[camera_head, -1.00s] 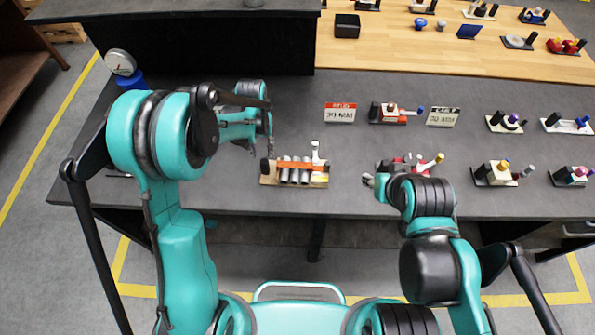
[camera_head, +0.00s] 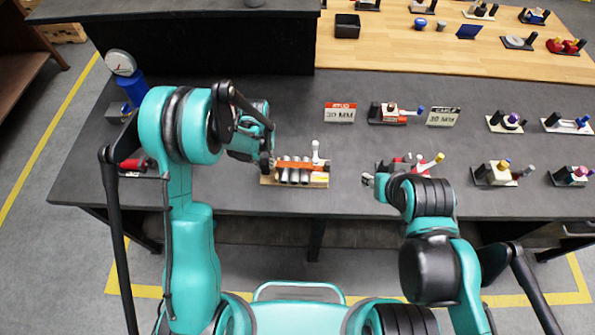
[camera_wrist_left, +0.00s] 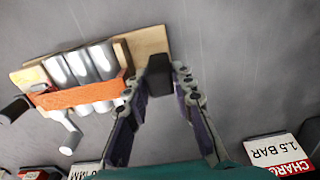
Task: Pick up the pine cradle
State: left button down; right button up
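The pine cradle (camera_head: 322,180) is a light wooden board on the dark bench, with several silver cylinders under an orange strap and a white-knobbed stem. In the left wrist view the cradle (camera_wrist_left: 150,42) shows at upper left, with a black block (camera_wrist_left: 160,76) at its near end. My left gripper (camera_wrist_left: 160,82) is open, its two fingers on either side of that block; I cannot tell whether they touch it. In the head view my left gripper (camera_head: 268,163) is at the cradle's left end, partly hidden by its arm. My right gripper (camera_head: 369,180) is right of the cradle, its fingers too small to read.
A red-and-white sign (camera_head: 340,113) and a valve unit (camera_head: 396,114) stand behind the cradle. Another valve unit (camera_head: 430,162) is beside my right gripper. A gauge (camera_head: 121,63) stands at the far left. A 1.5 BAR sign (camera_wrist_left: 272,152) shows in the left wrist view.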

pick_arm(q)
jog(key=shift+r, duration=0.1)
notch_tip(320, 180, up, 8)
jog(key=shift+r, duration=0.15)
notch_tip(320, 180, down, 6)
jog(key=shift+w+r, duration=0.1)
jog(key=shift+r, duration=0.1)
jog(key=shift+f, duration=1.45)
dwell(0.8)
